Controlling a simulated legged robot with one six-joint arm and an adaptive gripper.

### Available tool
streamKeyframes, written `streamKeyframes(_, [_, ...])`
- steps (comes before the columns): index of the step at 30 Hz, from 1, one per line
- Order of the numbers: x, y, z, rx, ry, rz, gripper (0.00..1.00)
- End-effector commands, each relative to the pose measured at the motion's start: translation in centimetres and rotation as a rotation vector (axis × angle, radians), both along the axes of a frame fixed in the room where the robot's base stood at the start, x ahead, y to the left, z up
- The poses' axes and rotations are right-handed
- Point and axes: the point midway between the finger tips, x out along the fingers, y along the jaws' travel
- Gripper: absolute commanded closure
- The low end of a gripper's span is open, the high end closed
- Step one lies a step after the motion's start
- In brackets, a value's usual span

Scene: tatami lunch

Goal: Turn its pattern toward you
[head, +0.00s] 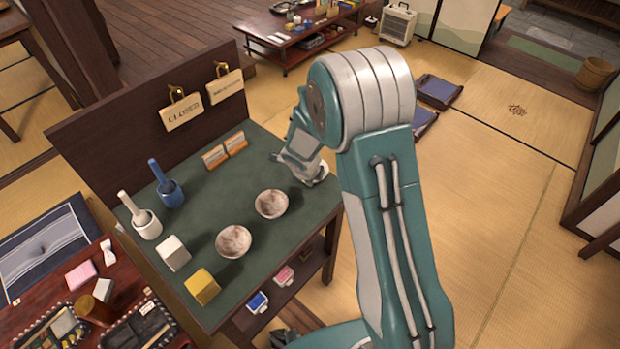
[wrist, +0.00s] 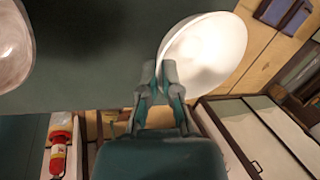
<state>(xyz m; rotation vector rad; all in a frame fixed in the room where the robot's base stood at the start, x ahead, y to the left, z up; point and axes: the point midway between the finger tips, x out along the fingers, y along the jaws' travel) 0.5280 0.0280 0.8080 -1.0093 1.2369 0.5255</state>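A white bowl (wrist: 208,52) fills the upper right of the wrist view. It is tilted, with a smooth pale side showing, and I see no pattern on that side. My gripper (wrist: 158,72) has its fingers close together at the bowl's left edge, which appears pinched between them. Two speckled bowls, one nearer (head: 233,241) and one farther (head: 271,203), stand upright on the green table (head: 215,190). Part of one bowl (wrist: 12,50) shows at the wrist view's left.
A white mortar (head: 147,224), a blue mortar (head: 170,193), a white block (head: 173,253) and a yellow block (head: 202,287) stand at the left. The table's middle is clear.

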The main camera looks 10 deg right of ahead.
Motion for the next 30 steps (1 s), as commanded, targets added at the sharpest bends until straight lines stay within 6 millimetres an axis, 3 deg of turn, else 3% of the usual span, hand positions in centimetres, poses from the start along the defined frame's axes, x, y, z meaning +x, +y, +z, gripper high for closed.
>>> streamKeyframes(15, [0.02,0.00,-0.33,-0.001,0.000,0.002,1.00])
streamKeyframes(17, [0.03,0.00,-0.31,0.000,-0.001,0.001,0.73])
streamKeyframes(18, [0.03,0.01,-0.31,0.000,-0.001,0.001,0.56])
streamKeyframes(19, [0.03,0.01,-0.31,0.000,-0.001,0.001,0.51])
streamKeyframes(30, [0.02,0.00,-0.22,-0.001,-0.001,0.001,0.51])
